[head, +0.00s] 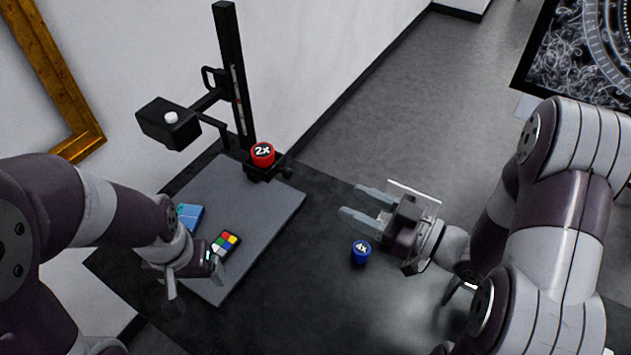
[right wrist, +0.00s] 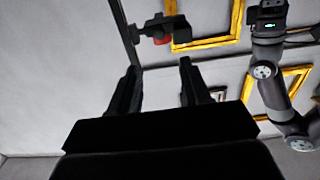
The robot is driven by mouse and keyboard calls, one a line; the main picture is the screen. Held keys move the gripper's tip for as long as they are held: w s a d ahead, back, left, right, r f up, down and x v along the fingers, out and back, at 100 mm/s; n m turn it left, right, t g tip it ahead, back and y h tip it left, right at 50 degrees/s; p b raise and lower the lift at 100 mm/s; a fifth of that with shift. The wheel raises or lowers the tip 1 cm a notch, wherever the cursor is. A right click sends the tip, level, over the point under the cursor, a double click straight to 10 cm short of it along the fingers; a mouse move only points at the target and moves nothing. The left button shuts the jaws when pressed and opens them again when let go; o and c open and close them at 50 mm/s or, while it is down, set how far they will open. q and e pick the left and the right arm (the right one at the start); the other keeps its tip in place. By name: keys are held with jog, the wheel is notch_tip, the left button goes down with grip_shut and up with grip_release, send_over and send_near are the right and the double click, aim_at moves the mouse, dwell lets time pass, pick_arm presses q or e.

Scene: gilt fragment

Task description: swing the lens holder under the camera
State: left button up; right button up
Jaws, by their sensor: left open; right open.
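The black camera (head: 168,122) hangs on an arm from the upright column (head: 233,75), out to its left. The lens holder (head: 262,172) is a small black bracket near the foot of the column, swung out to the right, not under the camera. It carries a red lens marked 2x (head: 263,153); red also shows under a black part in the right wrist view (right wrist: 162,40). My left gripper (head: 195,281) is open near the front of the grey baseboard. My right gripper (head: 366,207) is open and empty, right of the holder and apart from it.
A blue lens marked 4x (head: 361,251) stands on the black table (head: 310,290), below my right gripper. A colour chart (head: 226,243) and blue box (head: 189,216) lie on the grey baseboard (head: 270,205). Gilt frames (right wrist: 205,42) hang on the wall.

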jog(key=p, duration=0.1)
send_near(291, 174)
jog(key=a, duration=0.1)
jog(key=p+x, duration=0.2)
jog(key=x, duration=0.2)
jog(key=shift+w+a+r, duration=0.15)
jog(key=shift+w+r, duration=0.05)
jog(key=shift+w, duration=0.15)
jog(key=shift+x, duration=1.15)
jog(key=shift+w+a+f, duration=0.25)
jog(key=shift+w+a, duration=0.05)
jog(key=shift+s+d, duration=0.15)
jog(key=shift+d, duration=0.1)
jog(key=shift+c, duration=0.6)
pick_arm(q)
jog(key=r, duration=0.3)
jog(key=shift+w+a+r, duration=0.15)
jog(key=shift+w+a, duration=0.05)
jog(key=shift+a, duration=0.05)
pick_arm(e)
grip_shut()
